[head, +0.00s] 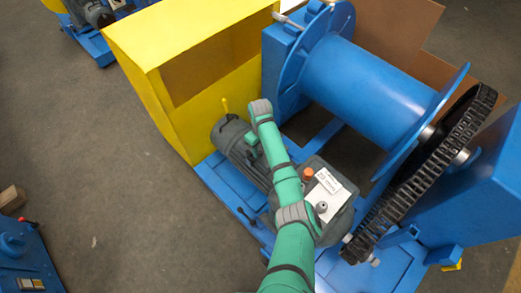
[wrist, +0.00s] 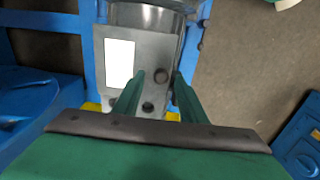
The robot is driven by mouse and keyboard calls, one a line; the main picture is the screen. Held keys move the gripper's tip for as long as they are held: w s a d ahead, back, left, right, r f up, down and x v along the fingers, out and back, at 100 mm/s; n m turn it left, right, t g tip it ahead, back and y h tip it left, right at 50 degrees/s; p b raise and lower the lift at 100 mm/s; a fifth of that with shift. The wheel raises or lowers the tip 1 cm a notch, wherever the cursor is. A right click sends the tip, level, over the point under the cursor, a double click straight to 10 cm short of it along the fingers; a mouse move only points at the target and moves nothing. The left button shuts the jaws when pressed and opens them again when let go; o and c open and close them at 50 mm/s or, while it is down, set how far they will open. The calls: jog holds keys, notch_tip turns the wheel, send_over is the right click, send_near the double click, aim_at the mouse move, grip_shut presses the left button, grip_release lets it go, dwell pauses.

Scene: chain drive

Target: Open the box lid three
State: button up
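My gripper (wrist: 159,76) shows in the wrist view with its two green fingers apart and nothing seen between them but a grey metal surface. That surface belongs to a grey box-like housing (wrist: 125,92) with a white label (wrist: 119,63) and dark round fittings. I cannot tell whether the fingers touch it. No lid marked three can be made out. In the head view my green arm reaches over the grey motor (head: 232,137) beside a large yellow cover (head: 135,62) with a rectangular opening.
A blue winch drum (head: 360,85) and black chain (head: 425,180) stand to the right. A grey gearbox (head: 343,222) with an orange cap (head: 308,173) lies close to my arm. A blue machine (head: 25,255) stands at lower left.

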jog(key=shift+s+a+f, duration=0.1)
jog(key=shift+a+f, duration=0.1)
jog(key=shift+f, duration=0.4)
jog(key=shift+d+f, duration=0.1)
jog(key=shift+d, duration=0.25)
jog(key=shift+s+a, duration=0.1)
grip_shut()
jog(key=shift+a, duration=0.15)
